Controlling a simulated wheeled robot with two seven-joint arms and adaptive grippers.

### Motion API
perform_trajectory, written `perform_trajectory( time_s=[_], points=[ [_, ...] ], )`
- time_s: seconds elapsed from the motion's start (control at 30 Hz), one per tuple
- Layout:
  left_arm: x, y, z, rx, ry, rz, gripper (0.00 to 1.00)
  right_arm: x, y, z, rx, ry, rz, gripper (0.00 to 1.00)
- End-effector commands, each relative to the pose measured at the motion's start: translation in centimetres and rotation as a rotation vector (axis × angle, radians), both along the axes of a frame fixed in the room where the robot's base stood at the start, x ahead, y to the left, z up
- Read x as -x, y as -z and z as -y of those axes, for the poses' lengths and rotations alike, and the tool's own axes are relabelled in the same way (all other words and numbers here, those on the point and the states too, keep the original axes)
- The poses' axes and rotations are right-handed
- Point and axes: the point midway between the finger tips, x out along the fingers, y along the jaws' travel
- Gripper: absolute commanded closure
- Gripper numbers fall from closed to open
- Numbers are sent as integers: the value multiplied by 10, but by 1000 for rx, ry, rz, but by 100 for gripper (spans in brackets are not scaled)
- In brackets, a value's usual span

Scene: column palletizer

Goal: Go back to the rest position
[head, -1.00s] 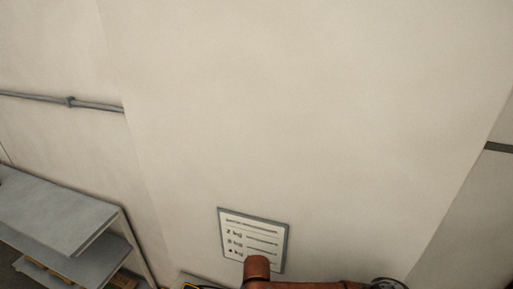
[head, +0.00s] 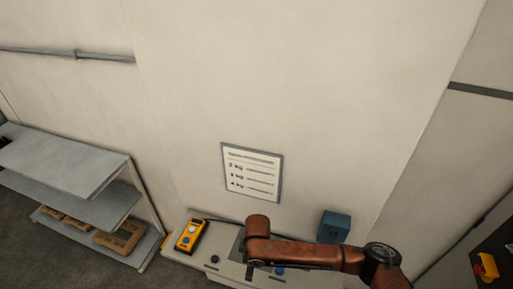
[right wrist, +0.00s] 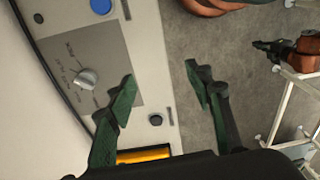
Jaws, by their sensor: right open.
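My right arm crosses the lower part of the head view, reddish-brown, in front of a pale console (head: 206,261). My right gripper (right wrist: 160,88) shows in the right wrist view with two green-padded fingers spread apart and nothing between them. Below it are the console's edge and the grey floor. The console also shows in the wrist view (right wrist: 148,50), with a grey knob (right wrist: 86,79), a blue button (right wrist: 101,6) and a dark button (right wrist: 155,120). My left gripper is not in view.
A yellow handheld device (head: 190,235) and a blue box (head: 333,227) are on the console. A sign (head: 251,172) hangs on the wall above. A grey shelf (head: 70,165) with brown packages (head: 121,236) stands at left. In the wrist view, a white frame (right wrist: 290,100) stands at right.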

Motion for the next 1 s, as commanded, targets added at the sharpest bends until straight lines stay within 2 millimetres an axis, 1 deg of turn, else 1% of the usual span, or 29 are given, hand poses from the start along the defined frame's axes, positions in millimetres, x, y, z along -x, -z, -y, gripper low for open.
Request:
perform_trajectory(
  time_s=[0.13,0.23,0.43,0.57,0.67,0.77,0.87,0.9,0.97,1.0],
  points=[
    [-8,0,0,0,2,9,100,11,3,-10,-60,13,-6,53],
    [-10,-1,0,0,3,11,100,17,4,-17,-110,28,-6,53],
    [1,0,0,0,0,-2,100,28,4,-26,-233,98,-2,53],
    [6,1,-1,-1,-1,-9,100,32,3,-22,-340,201,13,53],
    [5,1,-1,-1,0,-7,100,30,3,-5,-412,315,37,53],
    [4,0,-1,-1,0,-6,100,29,7,24,-457,448,66,53],
    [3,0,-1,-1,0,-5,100,32,16,66,-475,596,101,53],
    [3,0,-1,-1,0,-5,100,35,21,86,-472,658,114,53],
    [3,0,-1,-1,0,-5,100,42,29,119,-460,753,138,53],
    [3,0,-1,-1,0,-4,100,49,34,142,-444,817,153,53]
  ],
)
